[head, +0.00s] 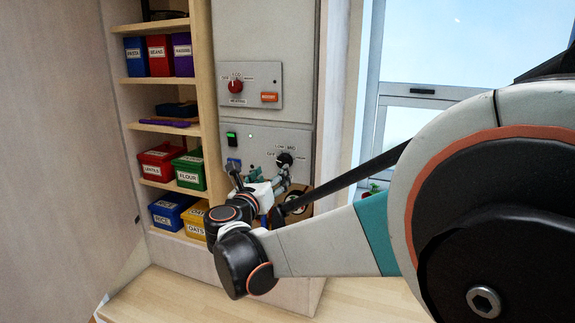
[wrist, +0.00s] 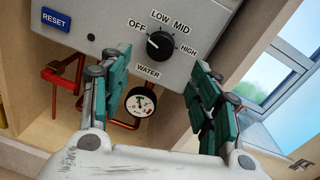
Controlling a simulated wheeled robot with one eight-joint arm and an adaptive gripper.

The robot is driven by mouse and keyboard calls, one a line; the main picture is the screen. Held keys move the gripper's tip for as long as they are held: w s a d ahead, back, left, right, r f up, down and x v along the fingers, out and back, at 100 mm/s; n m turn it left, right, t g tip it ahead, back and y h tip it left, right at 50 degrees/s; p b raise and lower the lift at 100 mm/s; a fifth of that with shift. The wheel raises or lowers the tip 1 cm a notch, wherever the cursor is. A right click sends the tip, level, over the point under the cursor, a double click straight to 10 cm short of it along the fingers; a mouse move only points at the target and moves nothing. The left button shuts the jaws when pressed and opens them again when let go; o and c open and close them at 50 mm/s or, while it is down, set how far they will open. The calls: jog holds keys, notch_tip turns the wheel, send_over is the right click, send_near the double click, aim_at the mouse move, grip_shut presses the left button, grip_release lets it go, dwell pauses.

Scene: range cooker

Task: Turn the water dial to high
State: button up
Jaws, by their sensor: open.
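The water dial (wrist: 160,45) is a round black knob on a pale grey panel, with OFF, LOW, MID and HIGH printed around it and WATER below. A small pale mark shows on its left part, toward the OFF side; its exact setting is hard to tell. In the head view, the dial (head: 285,159) sits on the lower panel. My gripper (wrist: 161,66) is open, its green-padded fingers apart on either side of the dial's lower area, with nothing between them. I cannot see any contact with the dial. In the head view, my gripper (head: 268,174) is just below the dial.
A pressure gauge (wrist: 140,102) on copper piping hangs below the panel. A red valve handle (wrist: 62,76) and a blue RESET button (wrist: 55,19) are at the left. Above is a red oven dial (head: 236,87). Shelves of labelled bins (head: 188,173) stand left; a window is right.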

aim_at(283, 163)
jog(key=x, duration=0.8)
jog(key=shift+w+d+p, duration=0.1)
jog(key=shift+w+p, duration=0.25)
jog(key=shift+c, duration=0.6)
jog(key=c, duration=1)
